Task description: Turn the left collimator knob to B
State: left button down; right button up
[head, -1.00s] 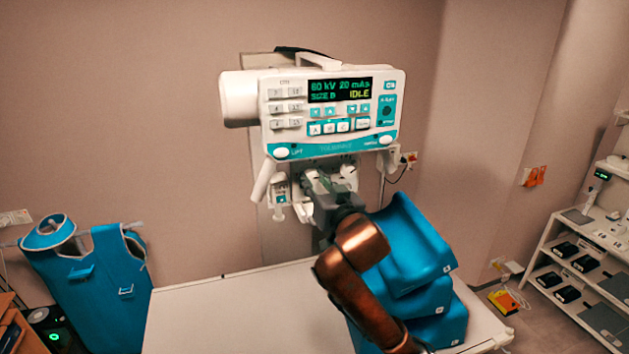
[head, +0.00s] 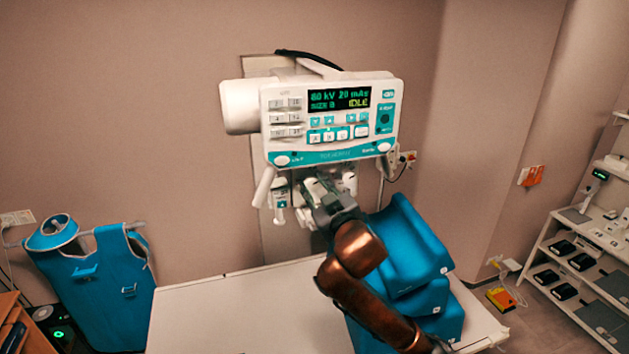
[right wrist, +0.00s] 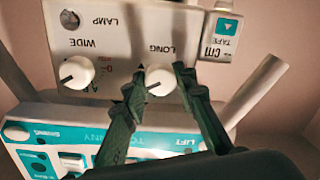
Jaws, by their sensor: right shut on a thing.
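The collimator box (right wrist: 104,32) hangs under the X-ray control head and appears upside down in the right wrist view. Its face carries two white knobs, each with a dark pointer line. The knob by the word LONG (right wrist: 160,80) is between the fingers of my right gripper (right wrist: 160,78), which is shut on it. Its pointer slants down-left in that view. The knob by the word WIDE (right wrist: 77,73) stands free beside it. Small letters between the knobs are partly hidden by a finger. In the head view my right gripper (head: 318,192) is at the box. My left gripper is not in view.
The control head (head: 330,118) is just above the box, its display reading IDLE. A white table (head: 240,305) and blue stepped blocks (head: 410,245) lie below. A blue apron (head: 105,285) hangs at left; a shelf rack (head: 585,265) stands at right.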

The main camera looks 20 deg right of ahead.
jog(key=n+p, duration=0.2)
jog(key=n, duration=0.2)
jog(key=shift+r, duration=0.2)
jog(key=shift+f+n+p, duration=0.1)
jog(key=shift+n+p, duration=0.45)
jog(key=shift+n, duration=0.25)
jog(key=o, duration=1.2)
jog(key=shift+c, duration=0.2)
jog(key=s, duration=1.2)
jog(key=shift+d, duration=0.35)
